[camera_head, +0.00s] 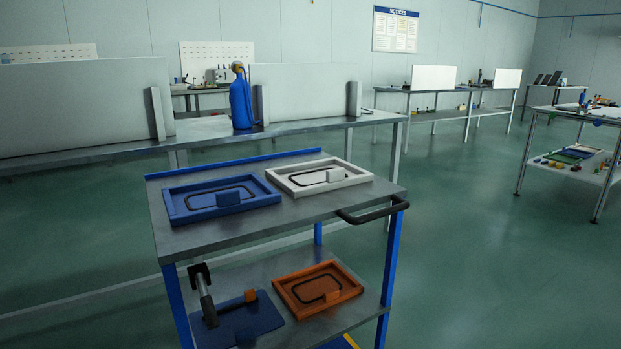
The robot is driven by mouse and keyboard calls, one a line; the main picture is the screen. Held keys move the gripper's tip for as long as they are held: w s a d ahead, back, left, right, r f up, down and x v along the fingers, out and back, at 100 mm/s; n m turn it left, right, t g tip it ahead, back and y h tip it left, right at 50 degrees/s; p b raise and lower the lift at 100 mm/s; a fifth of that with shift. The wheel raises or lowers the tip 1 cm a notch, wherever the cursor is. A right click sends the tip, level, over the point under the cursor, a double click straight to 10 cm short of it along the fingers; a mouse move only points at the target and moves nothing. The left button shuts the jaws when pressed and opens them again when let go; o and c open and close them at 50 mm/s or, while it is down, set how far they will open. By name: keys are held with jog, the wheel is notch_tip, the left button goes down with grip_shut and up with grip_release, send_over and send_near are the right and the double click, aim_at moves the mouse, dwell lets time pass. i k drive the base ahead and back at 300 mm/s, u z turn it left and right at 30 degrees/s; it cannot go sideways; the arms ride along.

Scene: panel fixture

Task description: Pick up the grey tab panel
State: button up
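The panel that best fits the grey tab panel is a light grey, framed rectangle (292,187) lying flat on the cart's top shelf, at the right rear. It has a raised rim, a dark rounded loop inside, and a small grey block-shaped tab (335,174) on its near edge. A similar blue panel (178,213) with a blue tab lies to its left, a small gap apart. My gripper is not in view, and nothing is seen touching the grey panel.
The cart (270,229) has a dark handle (371,216) at its right. Its lower shelf holds an orange panel (287,303), a blue plate (262,316) and a black-and-grey tool (207,300). A bench (280,129) with a blue bottle (241,103) stands behind. Open floor lies right.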

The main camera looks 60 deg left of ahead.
aim_at(300, 180)
jog(key=u, duration=1.4)
jog(key=i, duration=0.85)
jog(key=u, duration=1.6)
